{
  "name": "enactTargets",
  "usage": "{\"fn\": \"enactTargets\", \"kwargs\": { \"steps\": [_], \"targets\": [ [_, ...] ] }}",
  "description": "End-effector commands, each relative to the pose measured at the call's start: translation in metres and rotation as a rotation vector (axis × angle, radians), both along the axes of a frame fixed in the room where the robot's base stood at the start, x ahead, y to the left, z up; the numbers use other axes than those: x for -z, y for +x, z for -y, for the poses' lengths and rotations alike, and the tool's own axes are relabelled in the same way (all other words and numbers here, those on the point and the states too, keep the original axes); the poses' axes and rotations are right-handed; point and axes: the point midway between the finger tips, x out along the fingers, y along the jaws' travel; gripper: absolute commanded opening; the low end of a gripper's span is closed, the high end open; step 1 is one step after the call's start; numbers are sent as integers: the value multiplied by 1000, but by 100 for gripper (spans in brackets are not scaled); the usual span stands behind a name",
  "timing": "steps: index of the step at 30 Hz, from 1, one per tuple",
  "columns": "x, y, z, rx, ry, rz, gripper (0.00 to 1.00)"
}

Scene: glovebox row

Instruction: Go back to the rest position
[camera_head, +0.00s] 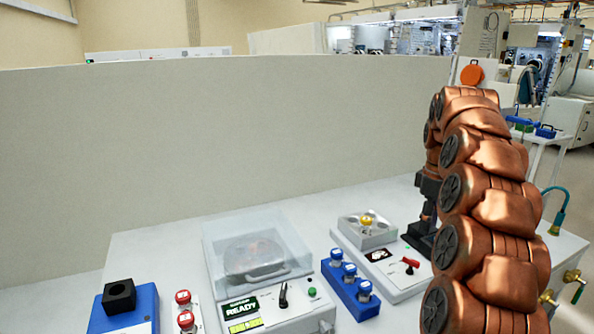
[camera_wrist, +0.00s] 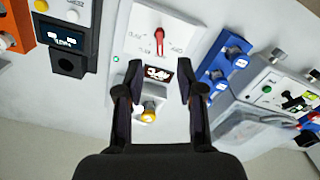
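My copper-coloured arm rises on the right of the head view. My gripper (camera_head: 422,238) hangs from it, dark and pointing down, just right of a white device (camera_head: 386,288) and partly hidden by the arm. In the wrist view my gripper (camera_wrist: 158,78) has its two black fingers wide apart with nothing held between them. Beyond the fingers the device's small display (camera_wrist: 159,73) and a yellow-topped item (camera_wrist: 150,117) show. The yellow-topped item (camera_head: 367,221) sits in the device's grey top block. The gap between fingertips and device is hard to judge.
A blue rack (camera_head: 347,290) with several capped vials stands left of the device. A centrifuge (camera_head: 256,265) with a clear lid, two red-capped vials (camera_head: 184,306) and a blue box (camera_head: 125,305) stand further left. A teal-hosed tap (camera_head: 558,220) is at right. The rear bench is bare.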

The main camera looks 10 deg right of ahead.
Motion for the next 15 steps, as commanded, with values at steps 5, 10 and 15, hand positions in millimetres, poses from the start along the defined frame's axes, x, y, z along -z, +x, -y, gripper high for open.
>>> {"fn": "enactTargets", "kwargs": {
  "steps": [5,10,15],
  "targets": [
    [-5,-9,-26,9,8,-4,38],
    [-9,-32,-72,35,20,-15,38],
    [-9,-62,-114,76,24,-28,38]
  ]
}}
